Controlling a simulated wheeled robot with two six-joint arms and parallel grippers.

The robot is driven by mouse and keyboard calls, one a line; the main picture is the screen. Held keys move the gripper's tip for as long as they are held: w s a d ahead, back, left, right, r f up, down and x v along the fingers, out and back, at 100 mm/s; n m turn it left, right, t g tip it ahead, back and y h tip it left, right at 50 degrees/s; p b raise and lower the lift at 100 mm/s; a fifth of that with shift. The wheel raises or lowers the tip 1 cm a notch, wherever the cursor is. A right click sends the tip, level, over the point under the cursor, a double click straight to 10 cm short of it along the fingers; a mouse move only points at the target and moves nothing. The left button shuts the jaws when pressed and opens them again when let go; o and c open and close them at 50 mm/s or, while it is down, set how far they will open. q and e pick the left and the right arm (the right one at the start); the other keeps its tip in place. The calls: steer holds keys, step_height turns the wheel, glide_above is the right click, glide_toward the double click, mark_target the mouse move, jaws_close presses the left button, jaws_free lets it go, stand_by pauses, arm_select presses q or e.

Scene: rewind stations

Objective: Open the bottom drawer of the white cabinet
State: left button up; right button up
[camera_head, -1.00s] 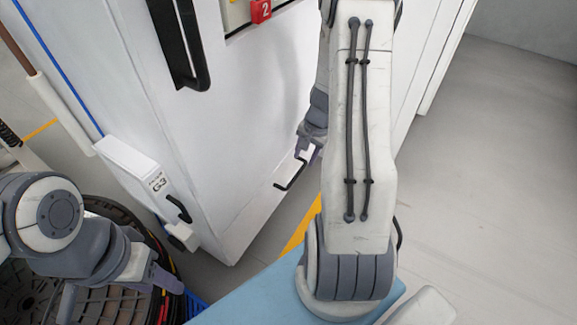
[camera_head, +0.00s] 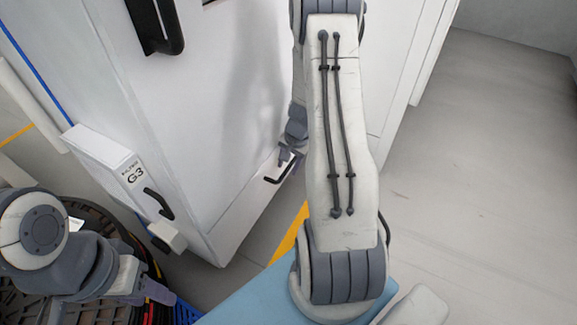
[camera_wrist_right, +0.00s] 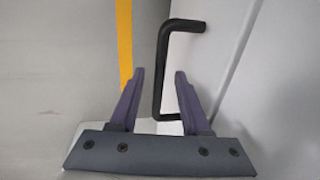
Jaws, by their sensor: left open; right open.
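The white cabinet (camera_head: 190,110) stands ahead of me in the head view. Its bottom drawer has a black bar handle (camera_head: 280,170) low on the front, and this handle also shows in the right wrist view (camera_wrist_right: 161,75). My right gripper (camera_wrist_right: 160,75) is open, with the lower part of the handle between its two purple fingers. I cannot tell whether a finger touches it. In the head view my right gripper (camera_head: 288,154) is at the handle, partly hidden by my arm. My left gripper (camera_head: 155,298) is open at the lower left, away from the cabinet front.
A grey-white box marked G3 (camera_head: 125,172) with a black handle sticks out at the cabinet's left side. A dark reel (camera_head: 95,215) lies at the lower left. A larger black handle (camera_head: 157,25) is higher on the cabinet. Bare floor (camera_head: 480,200) lies to the right.

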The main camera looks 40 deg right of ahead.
jaws_close()
stand_by(1.4)
